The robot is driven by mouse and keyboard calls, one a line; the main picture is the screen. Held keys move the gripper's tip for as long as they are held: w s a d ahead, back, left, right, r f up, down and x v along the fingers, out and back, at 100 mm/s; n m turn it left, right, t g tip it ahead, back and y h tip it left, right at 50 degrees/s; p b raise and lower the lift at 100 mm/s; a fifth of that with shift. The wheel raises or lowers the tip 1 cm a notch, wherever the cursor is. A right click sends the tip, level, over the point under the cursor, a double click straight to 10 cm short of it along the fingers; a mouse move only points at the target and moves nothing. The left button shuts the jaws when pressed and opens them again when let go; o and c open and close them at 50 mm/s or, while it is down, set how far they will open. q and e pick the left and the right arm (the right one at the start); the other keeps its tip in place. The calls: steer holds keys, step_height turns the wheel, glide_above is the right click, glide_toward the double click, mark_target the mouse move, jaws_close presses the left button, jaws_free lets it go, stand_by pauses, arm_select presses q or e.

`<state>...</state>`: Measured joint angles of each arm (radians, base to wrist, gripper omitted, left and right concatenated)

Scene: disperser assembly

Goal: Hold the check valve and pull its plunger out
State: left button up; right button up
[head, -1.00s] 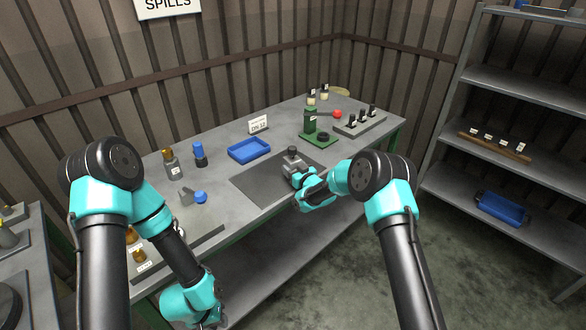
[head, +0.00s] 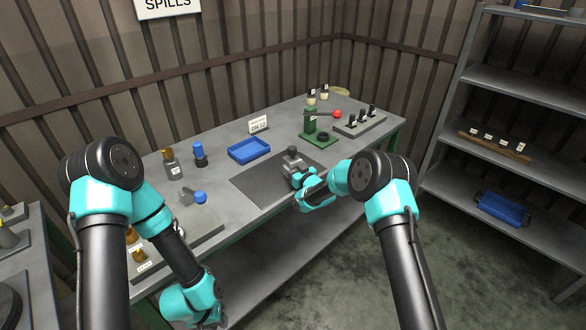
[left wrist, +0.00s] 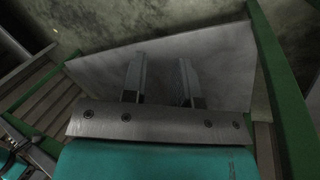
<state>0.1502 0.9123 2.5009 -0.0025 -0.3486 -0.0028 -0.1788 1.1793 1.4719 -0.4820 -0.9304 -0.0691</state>
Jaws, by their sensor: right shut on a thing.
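The check valve (head: 292,154), a small dark grey body with a round black knob on top, stands over the dark mat at the middle of the bench. My right gripper (head: 295,172) is shut on its lower part, and the fingers hide much of it. I cannot tell whether the valve touches the mat, and the plunger is not clearly made out. My left gripper (head: 210,322) hangs low in front of the bench, far from the valve. In the left wrist view its two fingers (left wrist: 161,68) are apart with nothing between them.
A green press with a red knob (head: 313,130) stands to the right. The mat's left part is clear.

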arm_select(q)
steer(key=shift+o, duration=1)
steer(key=shift+w, duration=0.1)
steer(key=shift+o, duration=0.7)
steer(key=shift+w+d, duration=0.15)
steer(key=shift+w, duration=0.1)
steer(key=shift+o, duration=1.4)
steer(key=w+d+r+m, duration=0.3)
steer(key=w+d, duration=0.3)
steer(key=w, duration=0.5)
steer(key=shift+d+m, duration=0.4)
steer(key=shift+m, duration=0.4)
steer(key=w+d+r+m, duration=0.4)
steer(key=w+d+r, duration=0.4)
steer(key=w, duration=0.3)
steer(key=w+d+r+n+t+y, duration=0.1)
steer(key=w+d+r+n+t, duration=0.1)
steer(key=w+r, duration=0.9)
steer(key=w+d+r+n+t+y, duration=0.1)
steer(key=w+d+r, duration=0.3)
steer(key=w+r, duration=0.8)
step_height(320, 180, up, 6)
steer(key=shift+f+n+t+y, duration=0.15)
steer(key=shift+n+t+y, duration=0.3)
steer(key=shift+n, duration=0.35)
steer(key=shift+d+f, duration=0.1)
steer(key=shift+f, duration=0.05)
